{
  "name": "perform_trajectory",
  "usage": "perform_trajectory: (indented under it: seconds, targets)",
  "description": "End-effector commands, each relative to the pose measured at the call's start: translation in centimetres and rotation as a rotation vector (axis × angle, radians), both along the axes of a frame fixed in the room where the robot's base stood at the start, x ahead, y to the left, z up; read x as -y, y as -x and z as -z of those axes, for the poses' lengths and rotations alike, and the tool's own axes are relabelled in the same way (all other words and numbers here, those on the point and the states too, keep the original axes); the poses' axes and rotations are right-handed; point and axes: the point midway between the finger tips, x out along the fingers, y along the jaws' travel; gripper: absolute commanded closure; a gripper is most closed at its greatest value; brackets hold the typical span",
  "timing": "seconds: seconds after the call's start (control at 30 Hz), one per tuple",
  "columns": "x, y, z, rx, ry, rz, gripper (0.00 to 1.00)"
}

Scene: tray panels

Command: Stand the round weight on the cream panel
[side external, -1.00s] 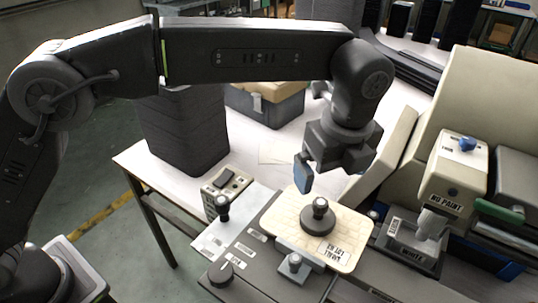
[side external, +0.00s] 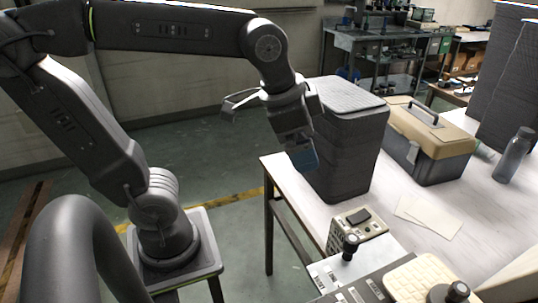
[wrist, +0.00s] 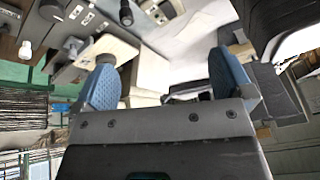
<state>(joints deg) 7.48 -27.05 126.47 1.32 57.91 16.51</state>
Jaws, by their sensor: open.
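The cream panel (side external: 412,279) lies at the lower right of the side view, cut off by the bottom edge. The dark round weight (side external: 457,292) with its knob shows on it at the frame edge; its base is mostly out of view, so its contact is hard to judge. My gripper (side external: 303,155) is raised well to the left of them, beside the dark ribbed block. In the wrist view my gripper (wrist: 165,82) has its blue fingers wide apart with nothing between them. A dark round thing, probably the weight (wrist: 103,59), shows beyond the left finger on a pale surface.
A small control box (side external: 357,228) and a black-knobbed lever (side external: 350,246) stand left of the panel. The tall dark ribbed block (side external: 345,140) is close to my gripper. A toolbox (side external: 430,145), papers (side external: 428,216) and a bottle (side external: 513,156) are on the white table (side external: 465,205).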

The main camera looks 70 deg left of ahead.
Motion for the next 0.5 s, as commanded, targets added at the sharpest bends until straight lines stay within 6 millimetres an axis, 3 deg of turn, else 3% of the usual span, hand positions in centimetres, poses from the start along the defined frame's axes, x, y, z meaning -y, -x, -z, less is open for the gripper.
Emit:
perform_trajectory:
  seconds: [0.03, 0.2, 0.5]
  targets:
    - [-1.1, 1.6, 0.8, 0.026, 0.035, -0.099, 0.02]
    - [-2.7, 4.6, 3.2, 0.075, 0.124, -0.323, 0.02]
    - [-3.1, 5.5, 4.1, 0.090, 0.155, -0.398, 0.02]
